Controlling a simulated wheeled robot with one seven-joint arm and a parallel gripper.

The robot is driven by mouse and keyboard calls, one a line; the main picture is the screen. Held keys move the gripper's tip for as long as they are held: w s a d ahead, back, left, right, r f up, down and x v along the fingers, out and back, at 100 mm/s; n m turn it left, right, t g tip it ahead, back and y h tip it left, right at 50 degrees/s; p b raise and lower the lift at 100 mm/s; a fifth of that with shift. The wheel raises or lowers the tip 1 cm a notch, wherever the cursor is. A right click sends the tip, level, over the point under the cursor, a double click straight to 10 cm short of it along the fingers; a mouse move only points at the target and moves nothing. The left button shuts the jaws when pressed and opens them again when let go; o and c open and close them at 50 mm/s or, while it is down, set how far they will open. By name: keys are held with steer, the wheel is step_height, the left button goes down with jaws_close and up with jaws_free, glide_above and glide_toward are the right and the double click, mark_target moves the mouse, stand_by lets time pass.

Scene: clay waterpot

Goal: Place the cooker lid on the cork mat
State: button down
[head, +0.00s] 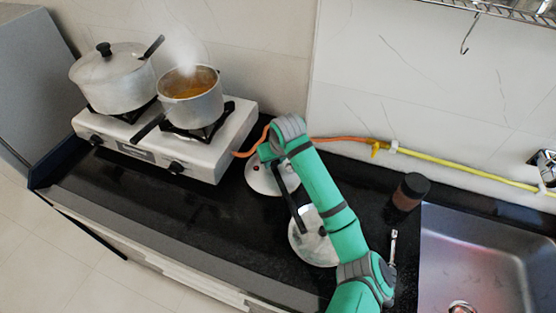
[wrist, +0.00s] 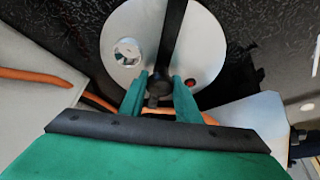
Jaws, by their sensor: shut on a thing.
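The cooker lid (wrist: 207,45) is a round silver disc with a long black handle, a metal knob and a small red spot. In the wrist view, the fingers of my gripper (wrist: 158,93) are shut on the black piece at its near rim. In the head view, the lid (head: 260,184) is beside the stove's right end, partly behind my arm, its handle pointing to the lower right. I cannot tell whether it touches the counter. I cannot make out a cork mat in either view; my arm hides part of the counter.
A pale round object (head: 322,255) lies at lower right of the lid, partly behind my arm. The stove (head: 205,160) bears a lidded pot (head: 118,88) and a steaming saucepan (head: 195,108). A dark jar (head: 408,192) and the sink (head: 470,250) are at right. Counter front-left is clear.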

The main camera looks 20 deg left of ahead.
steer(key=shift+w+f, duration=0.1)
steer(key=shift+d+f, duration=0.15)
steer(key=shift+d, duration=0.45)
steer(key=c, duration=1.3)
jaws_free()
steer(key=shift+w, duration=0.1)
steer(key=shift+a, duration=0.2)
steer(key=shift+w+r, duration=0.1)
steer(key=shift+r, duration=0.15)
steer(key=v, duration=1.2)
steer(key=shift+d+r, duration=0.2)
steer(key=shift+r, duration=0.1)
